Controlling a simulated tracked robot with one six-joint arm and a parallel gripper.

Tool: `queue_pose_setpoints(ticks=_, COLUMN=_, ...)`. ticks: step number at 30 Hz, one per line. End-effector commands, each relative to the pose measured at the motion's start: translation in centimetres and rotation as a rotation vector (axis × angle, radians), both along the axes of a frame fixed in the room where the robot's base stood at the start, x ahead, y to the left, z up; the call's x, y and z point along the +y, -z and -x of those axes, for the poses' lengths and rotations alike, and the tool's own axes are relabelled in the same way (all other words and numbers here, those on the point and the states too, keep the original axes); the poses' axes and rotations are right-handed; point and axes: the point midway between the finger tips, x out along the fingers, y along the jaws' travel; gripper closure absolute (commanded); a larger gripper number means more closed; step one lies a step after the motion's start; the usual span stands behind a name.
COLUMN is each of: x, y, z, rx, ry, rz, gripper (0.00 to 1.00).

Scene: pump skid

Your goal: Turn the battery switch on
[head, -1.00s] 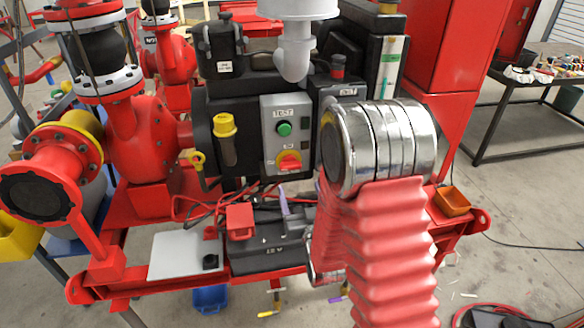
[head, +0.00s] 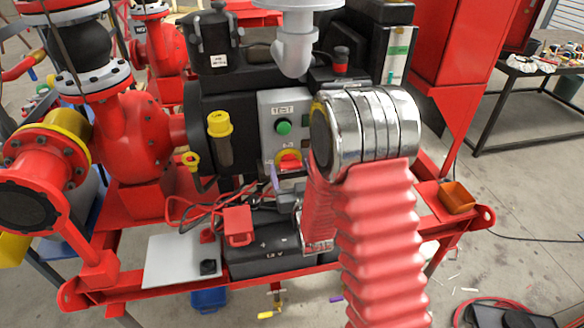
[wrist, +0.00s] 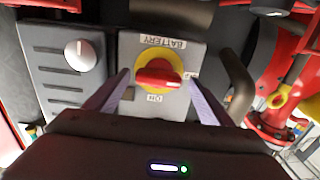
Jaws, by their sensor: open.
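The battery switch (wrist: 158,76) is a red handle on a yellow disc on a grey panel (wrist: 130,48). In the wrist view it appears upside down, under the BATTERY label (wrist: 163,41). Its handle lies crosswise, one end toward the small label at right; an ON label (wrist: 155,98) sits below. My gripper (wrist: 159,75) is open and empty, with its two pale purple fingers apart, one on each side of the switch in the picture. I cannot tell how far the tips are from the panel. In the head view the switch (head: 289,157) is partly hidden by my gripper and arm.
A green TEST button (head: 284,127) sits above the switch in the head view. A yellow-capped filler (head: 219,124) stands left of the panel. A black battery (head: 270,258) with red cables lies below. A dark curved pipe (wrist: 238,80) is close beside my right-hand finger in the wrist view.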

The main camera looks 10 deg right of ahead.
Motion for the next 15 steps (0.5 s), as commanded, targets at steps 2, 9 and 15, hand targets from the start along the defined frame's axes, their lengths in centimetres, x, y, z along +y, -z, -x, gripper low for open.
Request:
queue_pose_setpoints(ticks=2, x=-0.18, y=0.01, z=-0.01, rx=0.000, ry=0.003, rz=0.000, gripper=0.25)
queue_pose_setpoints(ticks=9, x=-0.52, y=0.01, z=-0.01, rx=0.000, ry=0.009, rz=0.000, gripper=0.32)
queue_pose_setpoints(ticks=15, x=-0.59, y=0.01, z=0.00, rx=0.000, ry=0.010, rz=0.000, gripper=0.46)
